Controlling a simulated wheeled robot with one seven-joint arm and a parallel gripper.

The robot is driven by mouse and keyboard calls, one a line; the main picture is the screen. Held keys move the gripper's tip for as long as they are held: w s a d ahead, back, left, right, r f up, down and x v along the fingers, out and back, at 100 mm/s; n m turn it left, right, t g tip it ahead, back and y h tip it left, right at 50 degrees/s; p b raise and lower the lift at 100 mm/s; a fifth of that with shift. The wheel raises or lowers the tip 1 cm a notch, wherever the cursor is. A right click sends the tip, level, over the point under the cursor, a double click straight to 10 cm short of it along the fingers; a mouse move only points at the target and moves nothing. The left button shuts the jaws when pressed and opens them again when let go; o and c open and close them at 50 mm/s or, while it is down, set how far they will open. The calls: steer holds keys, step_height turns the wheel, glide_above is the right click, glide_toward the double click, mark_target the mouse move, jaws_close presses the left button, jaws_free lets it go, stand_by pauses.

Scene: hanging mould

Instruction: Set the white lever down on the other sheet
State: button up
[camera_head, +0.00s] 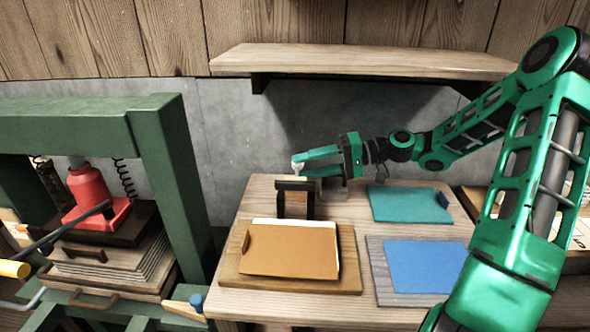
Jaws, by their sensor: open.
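A small white piece (297,164) shows at the tips of my gripper (313,162); I cannot tell whether it is the white lever or part of a finger. My gripper is open above the back of the table, its fingers pointing left. Three coloured sheets lie below: an orange sheet (290,250) on a wooden board at front left, a blue sheet (425,266) on a grey board at front right, and a teal sheet (408,205) behind it. The gripper is behind the orange sheet and left of the teal one. My arm partly covers the blue sheet's right side.
A black stand (295,187) rises just below my fingertips, behind the orange sheet. A green press (170,150) with a red jack (92,195) stands at left. A wooden shelf (365,60) runs along the wall above my gripper. Bare table (355,206) shows between the sheets.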

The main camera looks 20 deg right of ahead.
steer(key=shift+x, duration=1.5)
jaws_close()
